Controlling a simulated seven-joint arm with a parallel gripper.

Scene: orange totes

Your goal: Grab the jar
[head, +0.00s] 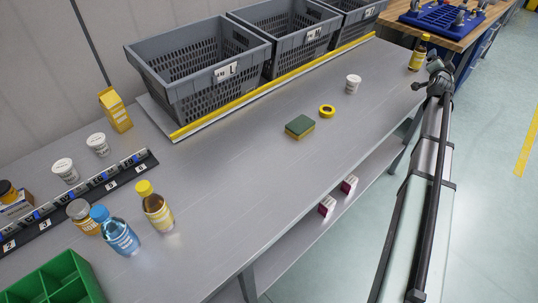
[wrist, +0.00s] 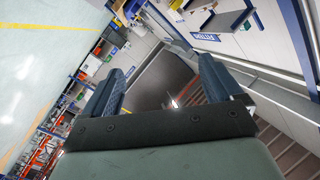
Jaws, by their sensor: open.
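The jar does not show in the wrist view. My gripper (wrist: 165,78) is open in the wrist view, its two dark fingers apart with nothing between them. In the head view my arm reaches up the right side, far from the jar; its fingers are not clear there.
A yellow-capped bottle (head: 155,206) stands right of the blue-capped one. A green divided crate (head: 60,262) lies at the front left. Grey baskets (head: 200,70) line the back. A sponge (head: 299,126), tape roll (head: 327,111) and white cup (head: 353,83) lie mid-table. The table's centre front is clear.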

